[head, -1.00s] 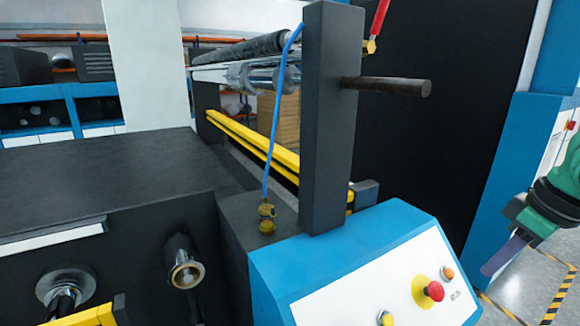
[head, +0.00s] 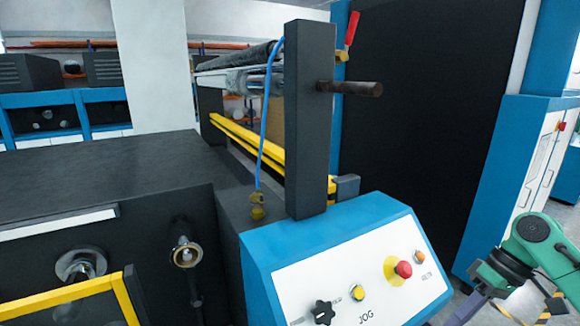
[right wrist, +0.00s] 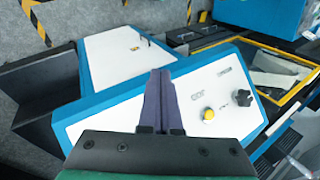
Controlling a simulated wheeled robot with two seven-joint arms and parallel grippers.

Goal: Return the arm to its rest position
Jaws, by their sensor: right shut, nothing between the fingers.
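My right arm (head: 520,255), green and dark grey, is at the lower right of the head view. Its right gripper (head: 474,305) hangs low beside the right end of the blue-and-white control panel (head: 300,285). In the right wrist view the purple fingers of the right gripper (right wrist: 158,88) are together and hold nothing. The panel (right wrist: 95,118) lies beyond them in that view; I cannot tell how large the gap is. My left gripper is in neither view.
The panel carries a red button (head: 404,269), a yellow button (head: 357,292) and a black knob (head: 321,312). A dark upright post (head: 310,120) with a projecting rod (head: 350,88) stands behind it. A blue cabinet (head: 497,180) stands at the right. Grey floor shows below it.

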